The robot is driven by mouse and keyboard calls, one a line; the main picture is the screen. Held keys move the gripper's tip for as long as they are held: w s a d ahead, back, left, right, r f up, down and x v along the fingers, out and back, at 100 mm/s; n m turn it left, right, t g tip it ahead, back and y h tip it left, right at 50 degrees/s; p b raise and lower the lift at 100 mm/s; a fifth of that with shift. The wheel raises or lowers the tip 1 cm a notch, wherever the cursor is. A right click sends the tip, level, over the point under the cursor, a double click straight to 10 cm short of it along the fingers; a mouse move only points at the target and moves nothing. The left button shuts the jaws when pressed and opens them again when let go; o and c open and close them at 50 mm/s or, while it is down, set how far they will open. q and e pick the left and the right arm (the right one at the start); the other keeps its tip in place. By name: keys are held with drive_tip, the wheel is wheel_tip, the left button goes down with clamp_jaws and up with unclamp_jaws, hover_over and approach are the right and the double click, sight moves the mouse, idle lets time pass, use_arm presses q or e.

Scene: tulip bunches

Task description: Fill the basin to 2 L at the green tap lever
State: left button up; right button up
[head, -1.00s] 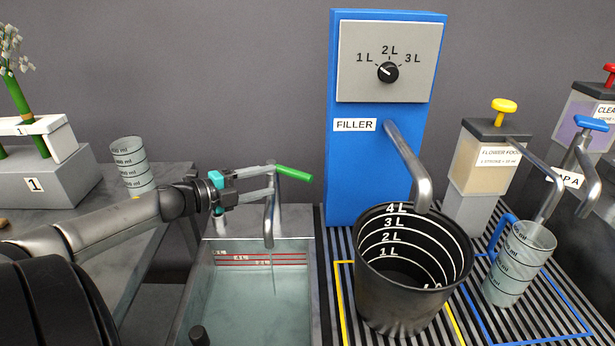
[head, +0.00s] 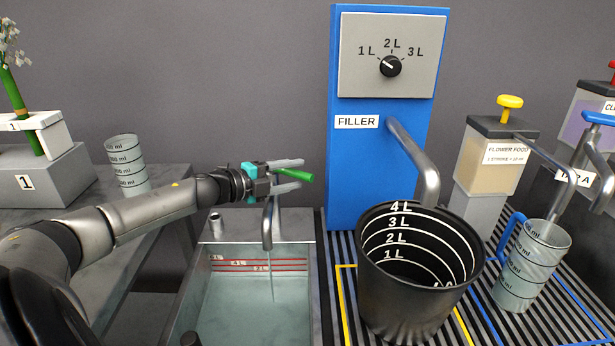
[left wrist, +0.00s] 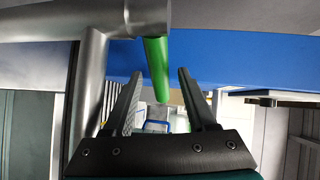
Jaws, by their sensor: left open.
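The green tap lever (head: 298,175) sits on top of the steel tap at the back of the basin. My left gripper (head: 302,168) is open, with one finger on either side of the lever. In the left wrist view the lever (left wrist: 157,68) lies between the two open fingers (left wrist: 157,95), with gaps on both sides. The tap spout (head: 267,228) points down into the basin (head: 309,290). A thin stream shows below the spout. The basin holds clear water, and red level lines (head: 262,266) mark its back wall; the water's exact level is hard to tell. My right gripper is out of view.
A blue filler (head: 345,180) with a dial stands right of the basin, its spout above a black bucket (head: 400,310). A measuring jug (head: 530,265) and dispensers (head: 490,165) stand farther right. A clear beaker (head: 127,165) stands on the left counter.

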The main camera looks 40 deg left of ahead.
use_arm(q)
drive_tip(key=shift+b+x, duration=0.4)
drive_tip(key=shift+x, duration=1.95)
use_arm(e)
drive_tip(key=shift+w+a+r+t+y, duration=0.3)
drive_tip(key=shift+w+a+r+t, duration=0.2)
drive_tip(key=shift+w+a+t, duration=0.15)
use_arm(q)
clamp_jaws()
